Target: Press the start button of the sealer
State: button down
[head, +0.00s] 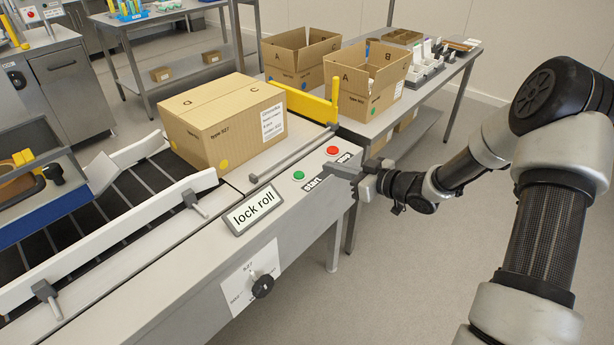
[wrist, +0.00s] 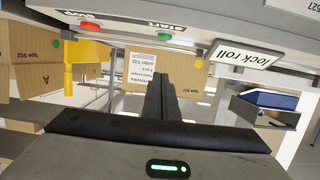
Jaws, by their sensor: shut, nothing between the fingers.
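The sealer (head: 292,215) has a sloping grey panel with a green button (head: 299,175) beside the label "start" and a red button (head: 333,150) beside the label "stop". In the wrist view the green button (wrist: 165,37) and red button (wrist: 89,27) show near the top edge. My gripper (head: 334,172) is shut and empty, fingers together. In the head view its tips appear at the panel's right edge, between the two labels and right of the green button. The wrist view also shows the fingers (wrist: 161,85), below the green button. I cannot tell whether they touch the panel.
A closed carton (head: 215,115) lies on the sealer, beside a yellow guard (head: 305,104). A "lock roll" plate (head: 254,209) and a black knob (head: 263,286) are on the near side. Open boxes (head: 372,78) stand on the table behind. The floor at right is clear.

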jog(key=shift+a+f, duration=0.1)
jog(key=shift+a, duration=0.1)
jog(key=b, duration=0.2)
send_over(306, 182)
jog(key=shift+s+d+f, duration=0.1)
jog(key=shift+d+f, duration=0.1)
jog(key=shift+f, duration=0.4)
jog(key=shift+s+d+f, duration=0.1)
jog(key=shift+d+f, duration=0.05)
jog(key=shift+f, duration=0.4)
jog(key=shift+w+a+f+b, duration=0.15)
jog(key=shift+a+f, duration=0.05)
jog(key=shift+f, duration=0.4)
jog(key=shift+w+a+f+b, duration=0.15)
jog(key=shift+f, duration=1.25)
